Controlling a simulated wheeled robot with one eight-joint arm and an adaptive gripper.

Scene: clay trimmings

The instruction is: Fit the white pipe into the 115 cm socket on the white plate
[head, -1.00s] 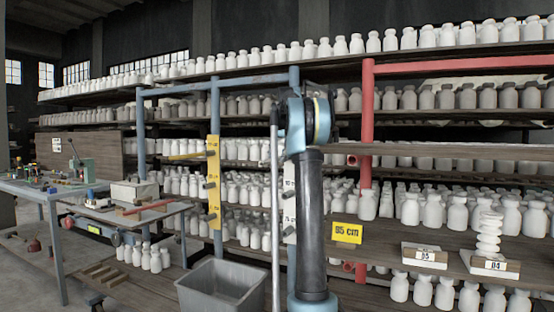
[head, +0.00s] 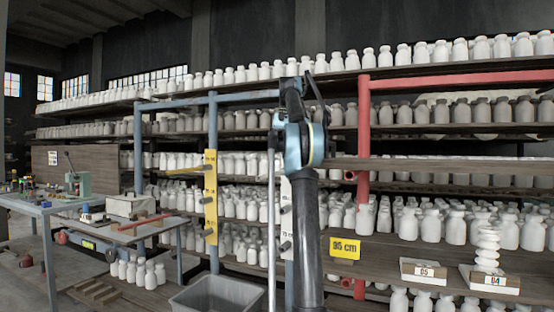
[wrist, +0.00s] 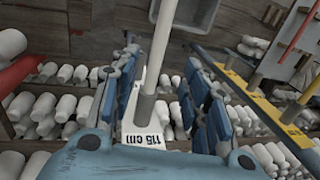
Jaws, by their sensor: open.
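The white pipe (wrist: 171,45) stands out from a grey socket (wrist: 146,105) beside the 115 cm label on the white plate (wrist: 155,140) in the wrist view. Its near end appears to sit in that socket; how deep it goes I cannot tell. My gripper (wrist: 160,62) is open, its blue fingers on both sides of the pipe, apparently clear of it. In the head view the white plate (head: 286,226) shows lower down with grey sockets; my arm hides its upper part.
A yellow plate (head: 210,190) with grey sockets and a yellow pipe (head: 184,170) stands left of the white plate. Shelves of white bottles (head: 432,224) fill the background. A grey bin (head: 222,295) is below. A red post (head: 364,140) stands at right.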

